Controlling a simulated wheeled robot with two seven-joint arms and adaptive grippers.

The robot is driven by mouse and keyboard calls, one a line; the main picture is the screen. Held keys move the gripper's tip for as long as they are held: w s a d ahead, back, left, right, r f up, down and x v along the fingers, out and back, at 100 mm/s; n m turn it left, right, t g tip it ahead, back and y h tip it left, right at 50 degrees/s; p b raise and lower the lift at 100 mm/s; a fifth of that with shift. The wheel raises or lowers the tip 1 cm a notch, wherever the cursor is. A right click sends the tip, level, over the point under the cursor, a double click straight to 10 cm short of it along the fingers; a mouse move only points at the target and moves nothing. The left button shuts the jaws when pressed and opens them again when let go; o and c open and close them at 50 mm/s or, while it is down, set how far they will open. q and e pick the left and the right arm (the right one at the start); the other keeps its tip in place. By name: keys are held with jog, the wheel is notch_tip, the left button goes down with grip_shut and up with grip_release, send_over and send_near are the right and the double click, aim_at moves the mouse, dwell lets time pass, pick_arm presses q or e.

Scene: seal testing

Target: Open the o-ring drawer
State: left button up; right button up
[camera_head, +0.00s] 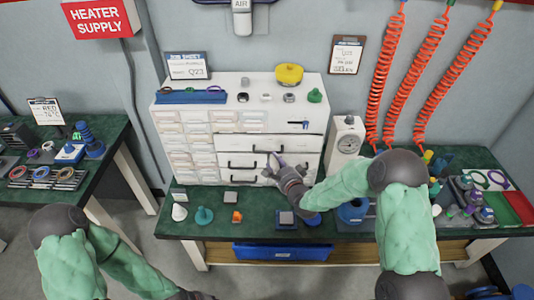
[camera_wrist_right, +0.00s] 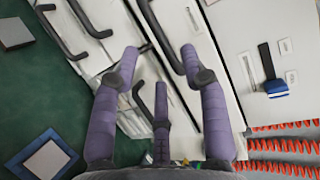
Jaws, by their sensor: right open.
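A white drawer cabinet (camera_head: 220,118) stands on the green bench. Its lower right part has wide drawers with black bar handles (camera_head: 240,164). I cannot read which one is the o-ring drawer. My right gripper (camera_head: 273,163) is in front of these wide drawers. In the right wrist view its purple fingers (camera_wrist_right: 160,64) are spread open and empty. A black handle (camera_wrist_right: 158,28) runs just beyond and between the fingertips; contact cannot be told. More black handles (camera_wrist_right: 62,36) show at the upper left. Of my left arm, only the upper part and forearm show; its gripper is outside the frame.
A yellow bowl (camera_head: 289,74) is on top. A blue bin (camera_head: 283,252) is below the bench top.

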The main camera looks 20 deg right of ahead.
aim_at(261, 143)
jog(key=b+x, duration=0.1)
jog(key=x, duration=0.6)
jog(key=shift+w+f+b, duration=0.1)
jog(key=shift+w+b, duration=0.15)
jog(key=shift+b, duration=0.05)
grip_shut()
